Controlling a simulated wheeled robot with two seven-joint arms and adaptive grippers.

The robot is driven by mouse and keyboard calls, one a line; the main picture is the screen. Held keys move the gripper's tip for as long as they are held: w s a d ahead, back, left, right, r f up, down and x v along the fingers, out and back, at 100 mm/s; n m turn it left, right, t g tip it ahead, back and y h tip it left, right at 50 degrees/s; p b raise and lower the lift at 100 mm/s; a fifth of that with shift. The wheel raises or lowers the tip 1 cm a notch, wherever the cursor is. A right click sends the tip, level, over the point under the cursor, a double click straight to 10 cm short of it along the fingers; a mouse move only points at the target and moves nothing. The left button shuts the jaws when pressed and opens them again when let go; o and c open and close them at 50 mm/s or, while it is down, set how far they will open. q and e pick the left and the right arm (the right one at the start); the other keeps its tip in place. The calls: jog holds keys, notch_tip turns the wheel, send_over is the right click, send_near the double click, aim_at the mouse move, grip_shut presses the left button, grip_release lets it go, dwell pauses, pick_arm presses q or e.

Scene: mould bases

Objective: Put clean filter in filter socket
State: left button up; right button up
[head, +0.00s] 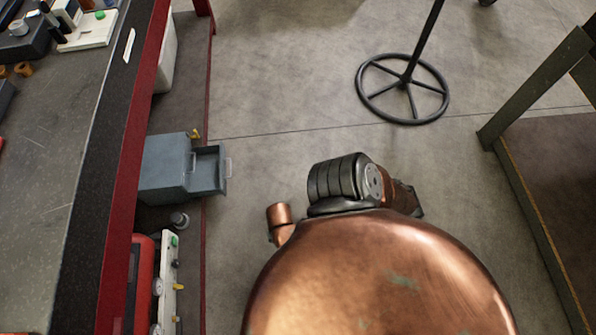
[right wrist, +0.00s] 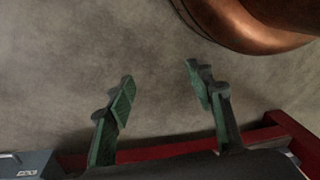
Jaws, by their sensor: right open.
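My right gripper (right wrist: 160,88) shows in the right wrist view. Its two green-padded fingers are apart, with nothing between them, and bare floor lies behind them. No clean filter or filter socket can be made out in either view. My left gripper is in neither view. In the head view my own copper body fills the lower middle, and neither gripper shows there.
A workbench with a red edge (head: 147,100) runs along the left, with small items on top. A grey box (head: 165,170) with an open drawer sits below. A stand with a ring base (head: 402,90) and a dark bench (head: 560,190) are at right. Floor between is clear.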

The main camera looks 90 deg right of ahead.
jog(key=s+r+m+h, duration=0.1)
jog(key=s+r+m, duration=0.1)
jog(key=s+r, duration=0.4)
jog(key=shift+s+r+m, duration=0.3)
jog(key=shift+s+m, duration=0.05)
jog(key=shift+m, duration=0.05)
jog(key=shift+d, duration=0.1)
